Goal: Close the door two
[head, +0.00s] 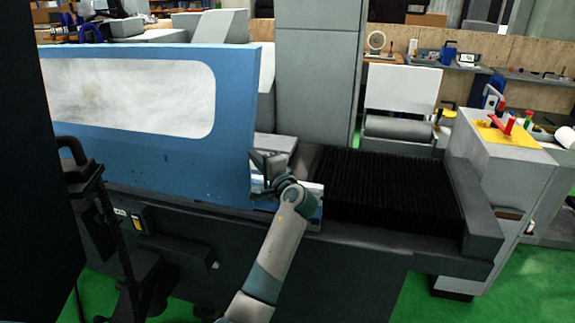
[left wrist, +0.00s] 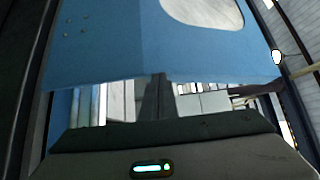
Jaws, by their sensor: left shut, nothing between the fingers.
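The blue sliding door (head: 180,160) with a pale window spans the left half of the head view. It also fills the upper part of the left wrist view (left wrist: 110,45). It stands upright, with its right edge near the middle of the head view. My left gripper (head: 264,162) is at that right edge, near the door's lower corner. Its fingers are shut with nothing between them and also show in the left wrist view (left wrist: 155,98). Whether they touch the door I cannot tell. My right gripper is not in view.
A black bellows cover (head: 385,190) lies on the machine bed right of the gripper. A grey column (head: 318,75) rises behind. A dark upright panel and a black handle (head: 72,150) are at far left. A grey cabinet with a yellow top (head: 500,133) stands at right.

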